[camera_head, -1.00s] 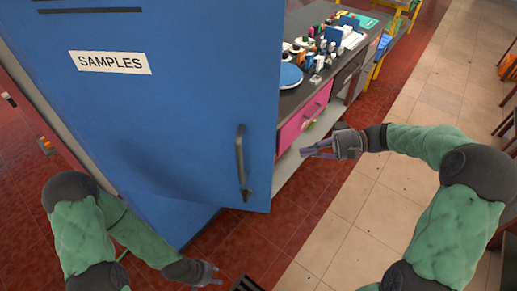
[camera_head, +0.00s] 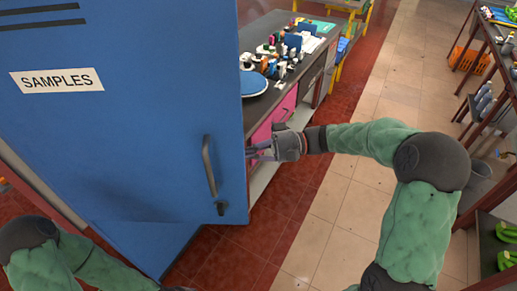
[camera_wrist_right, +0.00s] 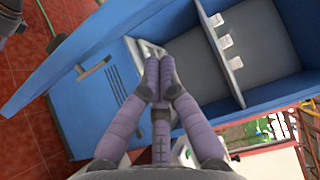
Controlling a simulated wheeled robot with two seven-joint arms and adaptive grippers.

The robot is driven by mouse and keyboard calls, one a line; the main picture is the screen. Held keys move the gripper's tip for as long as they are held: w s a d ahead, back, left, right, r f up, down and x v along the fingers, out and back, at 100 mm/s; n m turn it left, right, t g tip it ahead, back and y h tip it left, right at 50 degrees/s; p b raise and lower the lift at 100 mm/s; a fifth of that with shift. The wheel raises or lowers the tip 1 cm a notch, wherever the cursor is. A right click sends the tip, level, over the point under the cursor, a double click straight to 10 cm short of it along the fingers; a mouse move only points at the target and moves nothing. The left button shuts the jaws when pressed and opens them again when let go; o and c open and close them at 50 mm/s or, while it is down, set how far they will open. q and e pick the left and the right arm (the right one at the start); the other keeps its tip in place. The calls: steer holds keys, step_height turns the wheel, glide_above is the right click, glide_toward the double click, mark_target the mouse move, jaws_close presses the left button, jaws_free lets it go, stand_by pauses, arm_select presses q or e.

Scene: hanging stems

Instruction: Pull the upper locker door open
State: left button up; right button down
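The blue upper locker door (camera_head: 120,120), labelled SAMPLES, fills the left of the head view. Its upright dark handle (camera_head: 209,167) is near its right edge, with no gripper on it. In the right wrist view the door (camera_wrist_right: 75,55) stands out from the locker, showing the shelved interior (camera_wrist_right: 195,85). My right gripper (camera_head: 257,151) is just beyond the door's free edge, its fingers pointing left. In the wrist view its fingertips (camera_wrist_right: 159,75) are together with nothing seen between them, in front of the opening. My left gripper (camera_head: 178,289) is mostly cut off below.
A blue lower panel with a handle (camera_wrist_right: 94,68) lies below the opening. A cluttered counter (camera_head: 262,105) with a pink drawer (camera_head: 262,130) stands behind the door. Shelves (camera_head: 495,60) line the far right. The tiled floor (camera_head: 335,200) between is clear.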

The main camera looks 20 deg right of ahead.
steer(key=shift+s+a, duration=0.25)
steer(key=shift+s, duration=0.4)
steer(key=shift+s+a, duration=0.25)
steer(key=shift+s, duration=0.4)
